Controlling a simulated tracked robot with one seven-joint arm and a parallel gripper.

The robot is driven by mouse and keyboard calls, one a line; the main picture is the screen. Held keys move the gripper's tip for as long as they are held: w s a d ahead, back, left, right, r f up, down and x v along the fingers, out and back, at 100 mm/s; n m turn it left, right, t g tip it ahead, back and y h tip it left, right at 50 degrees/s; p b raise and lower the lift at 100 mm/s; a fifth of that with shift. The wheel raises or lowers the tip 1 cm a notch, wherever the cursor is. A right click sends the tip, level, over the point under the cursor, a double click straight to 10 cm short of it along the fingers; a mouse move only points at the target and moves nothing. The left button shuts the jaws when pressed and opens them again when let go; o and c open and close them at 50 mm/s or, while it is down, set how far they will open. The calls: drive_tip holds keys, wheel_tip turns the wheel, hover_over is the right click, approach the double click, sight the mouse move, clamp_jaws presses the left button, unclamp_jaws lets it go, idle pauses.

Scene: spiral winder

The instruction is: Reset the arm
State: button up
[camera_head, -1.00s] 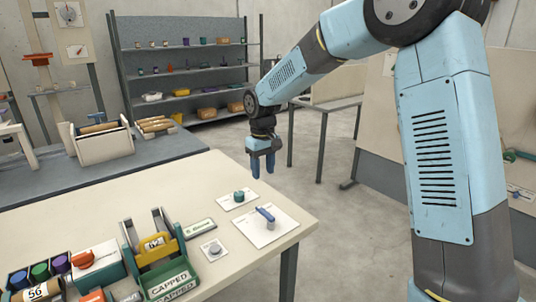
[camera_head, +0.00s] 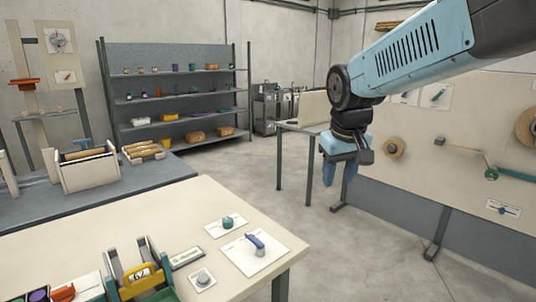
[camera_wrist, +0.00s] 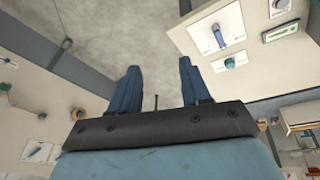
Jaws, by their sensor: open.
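My gripper (camera_head: 340,174) hangs from my blue arm with its fingers pointing down, over open floor to the right of the cream table (camera_head: 120,225). In the wrist view my gripper (camera_wrist: 160,88) shows its two blue fingers well apart with nothing between them. Only grey floor (camera_wrist: 110,30) lies beyond the fingertips. The fingers touch nothing in either view.
A blue-handled switch (camera_head: 256,242), a green knob (camera_head: 227,223) and a grey button (camera_head: 203,281) sit near the table's right corner. A panel with spools (camera_head: 394,148) stands at the right. Shelves (camera_head: 180,95) stand at the back.

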drive_tip(key=s+d+m+t, duration=0.1)
drive_tip(key=s+d, duration=0.2)
drive_tip(key=s, duration=0.4)
drive_tip(key=s+d+m+t, duration=0.1)
drive_tip(key=s+d+m, duration=0.1)
drive_tip(key=s+d, duration=0.2)
drive_tip(key=s, duration=0.2)
drive_tip(key=shift+s+d+f, duration=0.2)
drive_tip(key=shift+s+d, duration=0.1)
drive_tip(key=shift+s, duration=0.05)
drive_tip(key=shift+s, duration=0.1)
drive_tip(key=shift+c, duration=0.4)
